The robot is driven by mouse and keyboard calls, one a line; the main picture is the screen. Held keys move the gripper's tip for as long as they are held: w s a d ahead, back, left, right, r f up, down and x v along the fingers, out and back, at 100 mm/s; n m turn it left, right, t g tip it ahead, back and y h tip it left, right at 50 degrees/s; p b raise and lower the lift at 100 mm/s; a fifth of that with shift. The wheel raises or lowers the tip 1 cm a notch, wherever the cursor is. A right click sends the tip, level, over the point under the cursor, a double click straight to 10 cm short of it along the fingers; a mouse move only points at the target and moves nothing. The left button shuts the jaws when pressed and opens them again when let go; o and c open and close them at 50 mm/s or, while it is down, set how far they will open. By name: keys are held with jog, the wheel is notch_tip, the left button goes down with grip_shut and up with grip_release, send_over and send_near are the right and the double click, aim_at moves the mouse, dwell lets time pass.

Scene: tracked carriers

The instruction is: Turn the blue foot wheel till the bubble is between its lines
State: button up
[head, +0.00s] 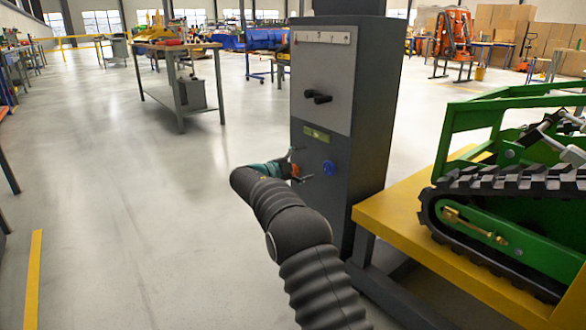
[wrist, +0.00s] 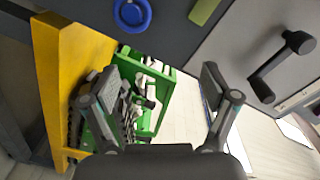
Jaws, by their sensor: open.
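The blue foot wheel (head: 328,168) is on the front of a dark grey cabinet (head: 309,217), below a yellow-green level strip (head: 317,134). In the wrist view the blue wheel (wrist: 132,14) is at the top edge, partly cut off, with the level strip (wrist: 203,10) to its right. The bubble and its lines are too small to make out. My gripper (head: 302,164) is open and empty, just left of the wheel in the head view. In the wrist view its two fingers (wrist: 160,100) are spread wide, and the wheel lies beyond them, not between them.
To the right, a green tracked carrier (head: 490,215) stands on a yellow platform (head: 440,255). A workbench (head: 175,47) stands at the back left. The floor left of the cabinet is clear.

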jog(key=shift+v, duration=2.4)
jog(key=shift+f, duration=0.15)
